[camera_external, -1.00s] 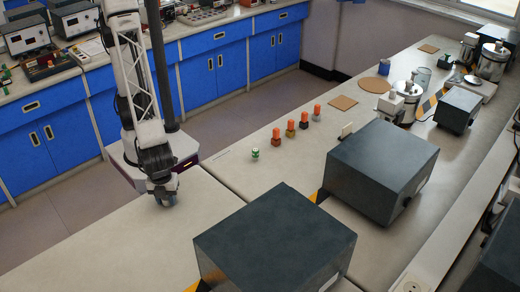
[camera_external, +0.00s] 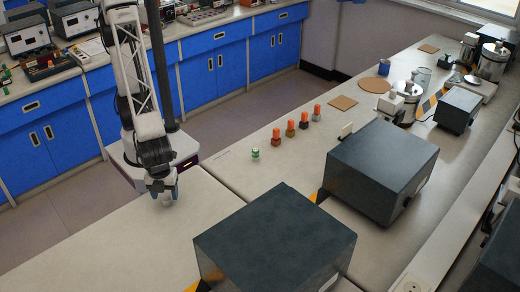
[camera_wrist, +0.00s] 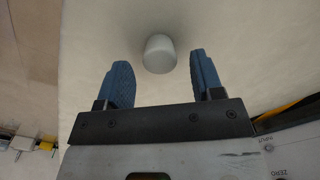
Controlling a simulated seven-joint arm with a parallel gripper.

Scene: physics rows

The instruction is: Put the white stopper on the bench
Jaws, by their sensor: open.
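The white stopper (camera_wrist: 159,55) stands on the pale bench top (camera_wrist: 245,35) in the wrist view, ahead of and between the two blue fingertips. In the external view the stopper (camera_external: 167,203) shows as a small pale shape just below my gripper (camera_external: 164,192). My gripper is open in the wrist view (camera_wrist: 160,80), with clear gaps between the stopper and both fingers. Nothing is held.
A row of small bottles with orange tops (camera_external: 304,124) and a green-and-white one (camera_external: 255,154) stand along the bench to the right. Two large dark boxes (camera_external: 275,240) (camera_external: 380,170) stand nearer the front right. The bench around my gripper is clear.

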